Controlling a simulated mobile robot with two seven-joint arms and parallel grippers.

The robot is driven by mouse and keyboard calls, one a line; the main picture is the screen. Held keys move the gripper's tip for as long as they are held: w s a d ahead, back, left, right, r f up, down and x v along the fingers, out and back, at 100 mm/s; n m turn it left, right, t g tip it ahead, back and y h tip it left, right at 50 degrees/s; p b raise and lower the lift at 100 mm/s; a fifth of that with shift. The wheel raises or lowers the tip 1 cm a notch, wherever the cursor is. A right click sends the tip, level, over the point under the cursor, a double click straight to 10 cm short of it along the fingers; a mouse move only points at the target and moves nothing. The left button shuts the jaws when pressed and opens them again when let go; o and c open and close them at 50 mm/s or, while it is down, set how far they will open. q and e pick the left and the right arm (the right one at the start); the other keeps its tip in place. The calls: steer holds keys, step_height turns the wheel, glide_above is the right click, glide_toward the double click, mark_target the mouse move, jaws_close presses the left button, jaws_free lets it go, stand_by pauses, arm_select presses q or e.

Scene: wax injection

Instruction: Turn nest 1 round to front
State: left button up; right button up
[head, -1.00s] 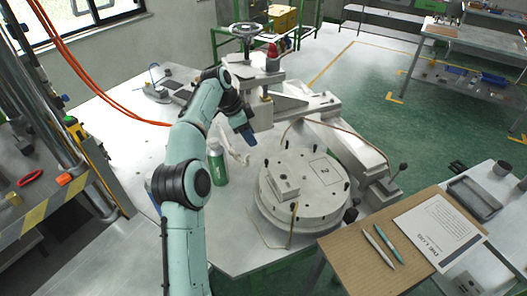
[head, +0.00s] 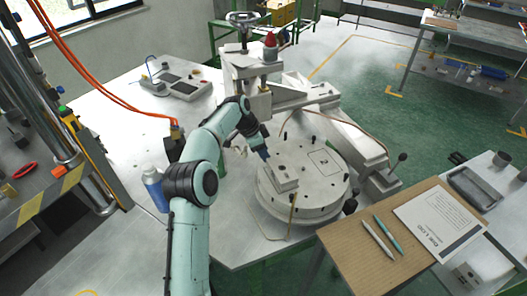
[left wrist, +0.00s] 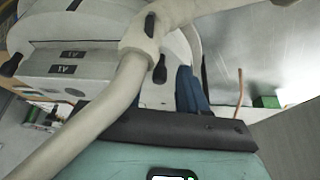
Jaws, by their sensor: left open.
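A round pale turntable (head: 325,190) stands on the machine at the centre of the head view, with several dark pegs around its top. A plate marked "2" (head: 322,160) lies towards its back right, and a pale block (head: 285,179) sits at its front left. No mark for nest 1 is readable there. My left gripper (head: 264,154) is open beside the block, at the turntable's left edge; touching or apart cannot be told. In the left wrist view, blue fingers (left wrist: 189,90) are close to a black peg (left wrist: 160,68) and a labelled pale block (left wrist: 85,66). My right gripper is not in view.
A press column with a handwheel (head: 243,18) stands behind the turntable. A lever (head: 402,158) sticks up at its right. A board with pens and a paper sheet (head: 437,228) is at the front right. A blue bottle (head: 154,190) stands left of my arm.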

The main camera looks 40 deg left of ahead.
arm_select(q)
steer(key=shift+c, duration=0.2)
jaws_close()
